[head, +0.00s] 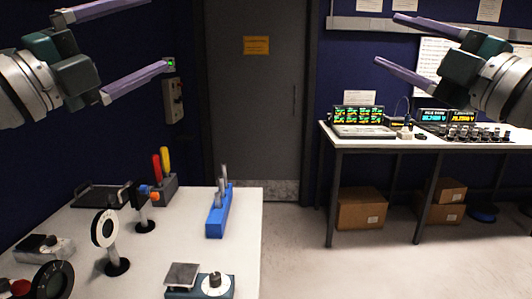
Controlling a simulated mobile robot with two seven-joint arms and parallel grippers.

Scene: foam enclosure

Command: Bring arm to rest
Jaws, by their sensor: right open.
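My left gripper (140,45) comes in at the upper left, with its two purple fingers spread wide apart and nothing between them. It is raised above the white table at the left. My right gripper (400,40) comes in at the upper right, also with its purple fingers apart and empty. It is raised in front of the wall and the far bench. Both grippers are clear of everything on the tables.
The white table (245,255) holds a blue holder (218,212), a black-and-white round mount (105,228), screwdrivers in a block (165,185) and a dial box (213,286). A bench (375,143) with instruments stands at right, cardboard boxes (361,209) beneath. Open floor lies between.

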